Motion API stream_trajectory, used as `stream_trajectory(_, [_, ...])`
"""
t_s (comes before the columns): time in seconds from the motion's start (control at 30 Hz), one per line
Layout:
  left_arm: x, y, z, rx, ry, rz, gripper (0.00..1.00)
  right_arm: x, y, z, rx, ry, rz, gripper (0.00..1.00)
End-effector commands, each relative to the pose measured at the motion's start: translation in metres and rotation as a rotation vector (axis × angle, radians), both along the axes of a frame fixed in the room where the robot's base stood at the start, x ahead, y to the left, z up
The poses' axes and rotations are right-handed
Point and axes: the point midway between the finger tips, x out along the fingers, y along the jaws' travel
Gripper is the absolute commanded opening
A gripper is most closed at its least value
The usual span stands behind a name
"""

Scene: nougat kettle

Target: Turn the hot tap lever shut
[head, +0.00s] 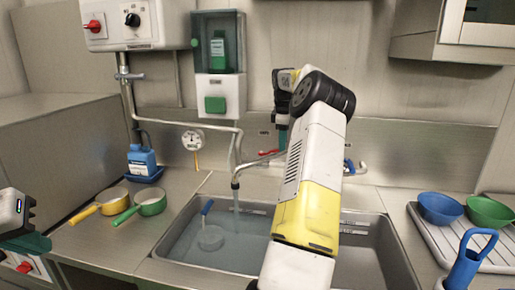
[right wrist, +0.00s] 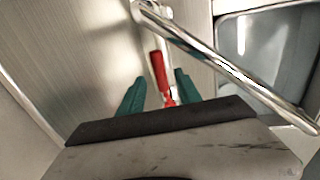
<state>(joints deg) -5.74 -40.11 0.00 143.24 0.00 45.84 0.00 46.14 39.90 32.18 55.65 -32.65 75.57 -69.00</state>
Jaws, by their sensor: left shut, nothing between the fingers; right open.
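The red hot tap lever (head: 267,153) sits at the wall behind the sink, partly hidden by my right arm. In the right wrist view the red lever (right wrist: 159,72) lies between the two teal fingers of my right gripper (right wrist: 161,92), with gaps on both sides. The right gripper (head: 282,139) is open, pointing down at the tap. The chrome spout (right wrist: 225,65) runs diagonally beside the lever. In the head view, water runs from the spout (head: 235,184) into the left basin. My left gripper (head: 34,243) is shut and empty at the left edge.
A blue tap lever (head: 349,166) is right of my right arm. The sink (head: 160,247) holds water and a blue-handled item (head: 208,209). Yellow (head: 110,199) and green (head: 152,202) pans stand left. A rack (head: 430,238) with bowls stands right.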

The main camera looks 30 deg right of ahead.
Motion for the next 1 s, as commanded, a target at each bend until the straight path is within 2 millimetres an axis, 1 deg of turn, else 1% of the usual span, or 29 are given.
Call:
stream_trajectory(0.03, [0.0, 0.0, 0.0, 0.0, 0.0, 0.0, 0.0, 0.001, -0.001, -0.008, 0.001, 0.0, 0.0, 0.41])
stream_trajectory(0.1, [0.0, 0.0, 0.0, 0.0, 0.0, 0.0, 0.0, 0.002, -0.002, -0.017, 0.002, 0.0, -0.002, 0.41])
stream_trajectory(0.2, [0.0, 0.0, 0.0, 0.0, 0.0, 0.0, 0.0, 0.004, -0.003, -0.026, 0.0, 0.0, -0.002, 0.41])
stream_trajectory(0.33, [0.0, 0.0, 0.0, 0.0, 0.0, 0.0, 0.0, 0.005, -0.004, -0.03, 0.0, -0.002, -0.001, 0.41])
stream_trajectory(0.53, [0.0, 0.0, 0.0, 0.0, 0.0, 0.0, 0.0, 0.005, -0.004, -0.03, 0.0, -0.002, -0.002, 0.41])
stream_trajectory(0.57, [0.0, 0.0, 0.0, 0.0, 0.0, 0.0, 0.0, 0.005, -0.004, -0.03, 0.0, -0.002, -0.002, 0.39])
stream_trajectory(0.7, [0.0, 0.0, 0.0, 0.0, 0.0, 0.0, 0.0, 0.005, -0.004, -0.03, 0.0, -0.002, -0.002, 0.11])
stream_trajectory(0.77, [0.0, 0.0, 0.0, 0.0, 0.0, 0.0, 0.0, 0.005, -0.004, -0.03, 0.0, -0.002, -0.001, 0.0])
stream_trajectory(1.0, [0.0, 0.0, 0.0, 0.0, 0.0, 0.0, 0.0, 0.005, -0.004, -0.03, 0.0, -0.002, -0.001, 0.0])
